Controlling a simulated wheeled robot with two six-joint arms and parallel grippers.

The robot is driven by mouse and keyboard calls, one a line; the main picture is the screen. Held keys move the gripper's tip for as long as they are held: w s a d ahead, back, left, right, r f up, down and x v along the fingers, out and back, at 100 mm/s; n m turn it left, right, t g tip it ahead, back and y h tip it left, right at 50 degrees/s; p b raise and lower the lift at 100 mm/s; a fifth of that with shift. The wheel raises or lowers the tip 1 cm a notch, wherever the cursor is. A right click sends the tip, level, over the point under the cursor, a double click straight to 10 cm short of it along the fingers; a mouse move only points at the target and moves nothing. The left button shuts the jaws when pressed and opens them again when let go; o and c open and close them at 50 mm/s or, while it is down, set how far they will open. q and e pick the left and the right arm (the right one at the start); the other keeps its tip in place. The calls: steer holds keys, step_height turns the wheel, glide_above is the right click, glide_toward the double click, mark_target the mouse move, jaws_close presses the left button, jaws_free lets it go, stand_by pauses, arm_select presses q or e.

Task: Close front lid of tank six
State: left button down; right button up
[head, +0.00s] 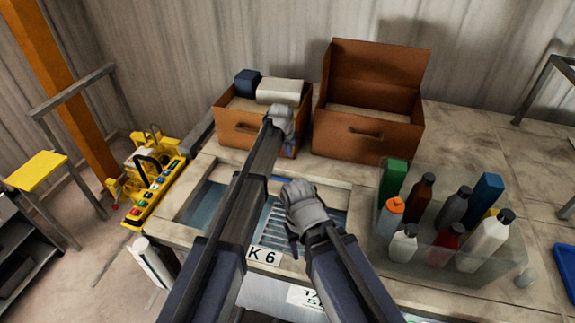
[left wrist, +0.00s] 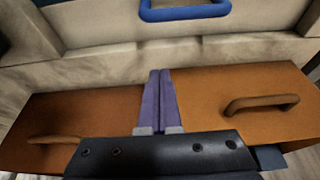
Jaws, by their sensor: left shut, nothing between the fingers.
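Tank six is marked by a plate reading "K 6" (head: 263,255), its start covered by my arm. Behind it are openings with blue liquid (head: 207,203) and a slatted grating (head: 274,222). The left wrist view shows a pale panel with a blue handle (left wrist: 186,13); I cannot tell for certain that it is the front lid. My left gripper (head: 289,146) is over the back of the tank, in front of the brown boxes. Its purple fingers (left wrist: 160,98) are shut and empty, apart from the handle. My right gripper (head: 292,244) is low over the grating; its jaw state is unclear.
Two brown boxes (head: 237,130) (head: 375,75) with handles stand behind the tank; the right one's lid is raised. A clear bin (head: 440,262) of several bottles stands to the right. A yellow control pendant (head: 155,190) is at left.

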arm_select(q)
steer(key=b+x, duration=1)
steer(key=x, duration=0.1)
arm_select(e)
step_height(320, 180, down, 10)
steer(key=shift+w+f, duration=0.15)
steer(key=shift+f, duration=0.05)
steer(key=shift+r, duration=0.1)
arm_select(q)
steer(key=s, duration=0.2)
steer(key=s+a, duration=0.1)
steer(key=s, duration=0.1)
steer(key=shift+a, duration=0.15)
